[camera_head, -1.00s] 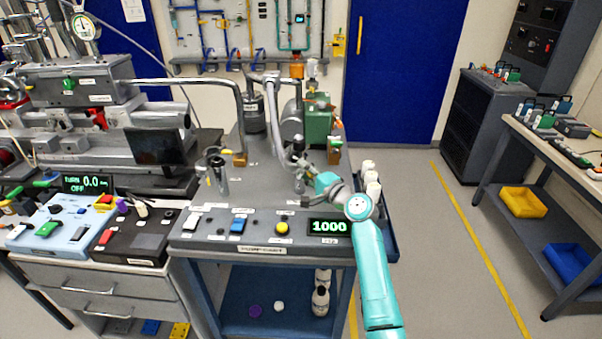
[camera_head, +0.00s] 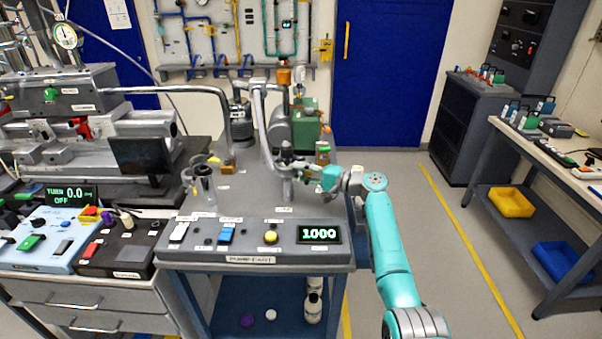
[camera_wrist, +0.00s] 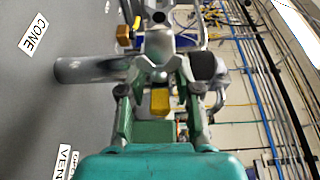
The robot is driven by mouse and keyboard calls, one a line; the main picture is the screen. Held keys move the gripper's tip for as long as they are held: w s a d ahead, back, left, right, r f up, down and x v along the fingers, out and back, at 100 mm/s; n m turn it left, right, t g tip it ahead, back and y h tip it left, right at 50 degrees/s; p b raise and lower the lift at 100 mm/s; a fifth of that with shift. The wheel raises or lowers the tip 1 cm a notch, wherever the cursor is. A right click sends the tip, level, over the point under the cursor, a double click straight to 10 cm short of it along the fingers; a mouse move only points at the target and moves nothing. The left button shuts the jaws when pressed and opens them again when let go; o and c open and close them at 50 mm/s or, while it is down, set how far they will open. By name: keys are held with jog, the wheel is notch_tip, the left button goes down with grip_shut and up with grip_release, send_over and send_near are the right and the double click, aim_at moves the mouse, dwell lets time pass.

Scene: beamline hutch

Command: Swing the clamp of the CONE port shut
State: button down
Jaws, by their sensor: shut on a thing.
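The CONE label (camera_wrist: 33,33) lies on the grey cart top in the wrist view. The CONE port (camera_wrist: 85,69) is a short metal pipe stub beside it; in the head view the stub (camera_head: 288,187) stands upright near the cart's front. My gripper (camera_head: 298,167) is at the top of this stub, reaching in from the right. In the wrist view its fingers close on a grey metal piece of the clamp (camera_wrist: 158,48) at the stub's end. The fingers and the metal fittings hide much of the clamp, and I cannot tell how far it is swung.
Bent metal pipes (camera_head: 262,125) rise just behind and left of the port. A green unit (camera_head: 306,125) stands behind it. Buttons and a display (camera_head: 319,234) line the cart's front. Open floor lies right of the cart.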

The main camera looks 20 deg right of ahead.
dwell(0.3)
jog(key=c, duration=1.1)
grip_release()
jog(key=v, duration=1.2)
